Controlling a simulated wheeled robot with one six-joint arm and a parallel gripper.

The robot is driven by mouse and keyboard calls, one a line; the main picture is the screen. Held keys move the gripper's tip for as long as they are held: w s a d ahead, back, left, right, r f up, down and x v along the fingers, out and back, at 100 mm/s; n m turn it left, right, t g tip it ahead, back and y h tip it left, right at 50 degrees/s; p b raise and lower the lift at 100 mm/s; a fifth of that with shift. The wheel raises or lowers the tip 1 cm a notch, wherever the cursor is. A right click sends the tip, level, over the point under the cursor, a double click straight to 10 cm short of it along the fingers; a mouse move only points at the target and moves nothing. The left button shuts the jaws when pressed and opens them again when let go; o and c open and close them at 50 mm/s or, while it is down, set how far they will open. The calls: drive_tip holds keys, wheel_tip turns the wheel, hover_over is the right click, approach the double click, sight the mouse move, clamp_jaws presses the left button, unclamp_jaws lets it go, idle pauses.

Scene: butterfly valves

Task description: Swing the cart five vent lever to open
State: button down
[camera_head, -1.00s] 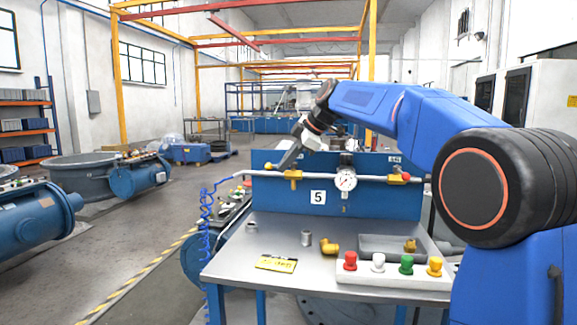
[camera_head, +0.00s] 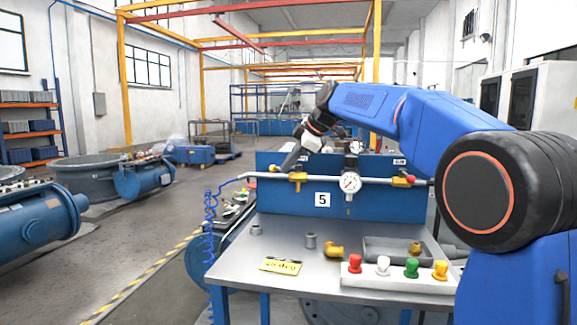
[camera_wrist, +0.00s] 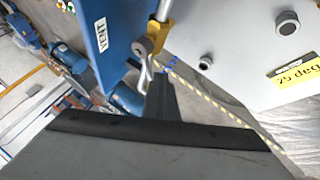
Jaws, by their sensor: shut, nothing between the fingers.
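The cart five panel (camera_head: 270,205) is blue and carries a white "5" plate (camera_head: 322,200). A yellow valve (camera_head: 298,178), on the left part of the grey pipe, has my gripper (camera_head: 288,166) close by it. In the wrist view a white VENT label (camera_wrist: 95,27) is on the blue panel, and a yellow lever-like part (camera_wrist: 158,32) is beside a grey round fitting (camera_wrist: 141,46). My gripper (camera_wrist: 160,82) is shut and empty, its tip just below these parts in the picture. I cannot tell whether it touches them.
A pressure gauge (camera_head: 350,182) and a second yellow valve with red (camera_head: 403,181) are farther right on the pipe. The bench (camera_head: 240,268) holds a yellow sign (camera_head: 281,265), loose fittings, a grey tray (camera_head: 378,255) and coloured knobs. A blue coiled hose (camera_head: 209,235) hangs at the left.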

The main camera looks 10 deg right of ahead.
drive_tip(key=shift+w+a+m+t+h, duration=0.55)
drive_tip(key=shift+w+m, duration=0.35)
drive_tip(key=shift+m, duration=0.2)
drive_tip(key=shift+w+a, duration=0.1)
drive_tip(key=shift+w, duration=0.05)
